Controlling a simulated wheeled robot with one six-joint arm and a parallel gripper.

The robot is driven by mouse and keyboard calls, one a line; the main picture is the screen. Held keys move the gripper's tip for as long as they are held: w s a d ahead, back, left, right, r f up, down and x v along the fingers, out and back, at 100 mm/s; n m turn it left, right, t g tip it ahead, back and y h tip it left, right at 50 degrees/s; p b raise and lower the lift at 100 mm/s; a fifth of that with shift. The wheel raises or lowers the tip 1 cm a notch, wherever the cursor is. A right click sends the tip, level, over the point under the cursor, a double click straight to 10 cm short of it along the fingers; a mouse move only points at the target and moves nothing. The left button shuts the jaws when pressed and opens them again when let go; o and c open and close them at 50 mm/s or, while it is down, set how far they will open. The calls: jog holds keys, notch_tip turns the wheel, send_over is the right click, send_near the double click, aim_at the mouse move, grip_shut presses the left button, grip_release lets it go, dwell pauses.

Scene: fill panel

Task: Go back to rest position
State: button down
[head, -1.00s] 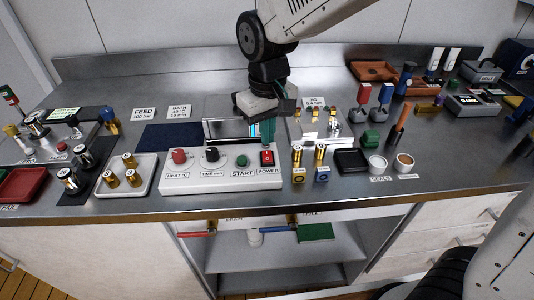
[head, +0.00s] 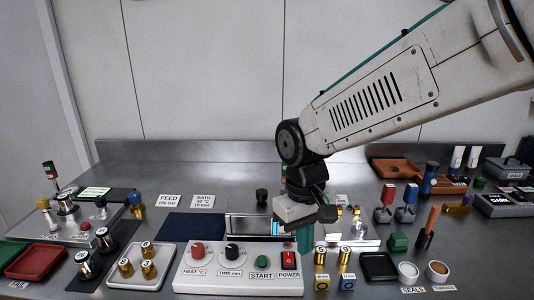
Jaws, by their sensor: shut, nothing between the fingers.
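My gripper (head: 305,236) hangs from my arm, pointing down, with its teal fingers shut and nothing seen between them. It is just behind and to the right of the red POWER switch (head: 289,261) on the white control panel (head: 215,281). The panel also carries a red HEAT knob (head: 197,251), a black TIME knob (head: 232,252) and a green START button (head: 262,261). Whether the fingertips touch anything is hard to tell from this view.
Brass cylinders (head: 345,257) stand to the right, and a white tray (head: 115,278) with more to the left. Red and blue-topped tools (head: 388,196) stand at right.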

jog(key=s+d+r+m+t, duration=0.1)
jog(key=s+d+r+m, duration=0.1)
jog(key=s+d, duration=0.6)
jog(key=s+d+r+m+t, duration=0.1)
jog(key=s+d+r+m, duration=0.2)
jog(key=s+d, duration=0.5)
jog(key=d+r, duration=0.1)
jog(key=d, duration=0.1)
jog(key=shift+d+r+m, duration=0.2)
jog(key=shift+d+m, duration=0.1)
jog(key=w+a+r+g, duration=0.1)
jog(key=w+a, duration=2)
jog(key=shift+w+r, duration=0.25)
jog(key=shift+r, duration=0.05)
jog(key=shift+f, duration=0.15)
